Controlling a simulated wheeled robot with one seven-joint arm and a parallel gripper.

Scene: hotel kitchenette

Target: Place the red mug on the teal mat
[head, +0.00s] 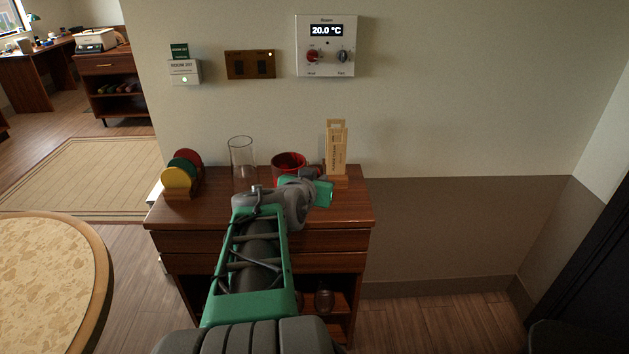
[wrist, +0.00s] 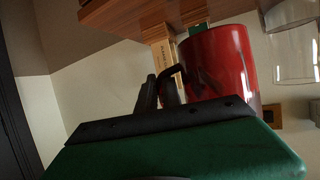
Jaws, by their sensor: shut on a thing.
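The red mug (head: 288,161) is at the back of the wooden cabinet top, between a clear glass and a wooden stand. My wrist hides its lower part in the head view, so I cannot tell whether it touches the cabinet top. In the wrist view the red mug (wrist: 222,65) is close up, and my gripper (wrist: 164,88) is shut on its dark handle. In the head view my gripper (head: 314,175) is beside the mug on its right, partly hidden.
The clear glass (head: 242,160) stands left of the mug, and the wooden stand (head: 337,150) stands close on its right. A rack of round red, green and yellow discs (head: 180,173) is at the cabinet's left end. A round table (head: 48,285) is at lower left.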

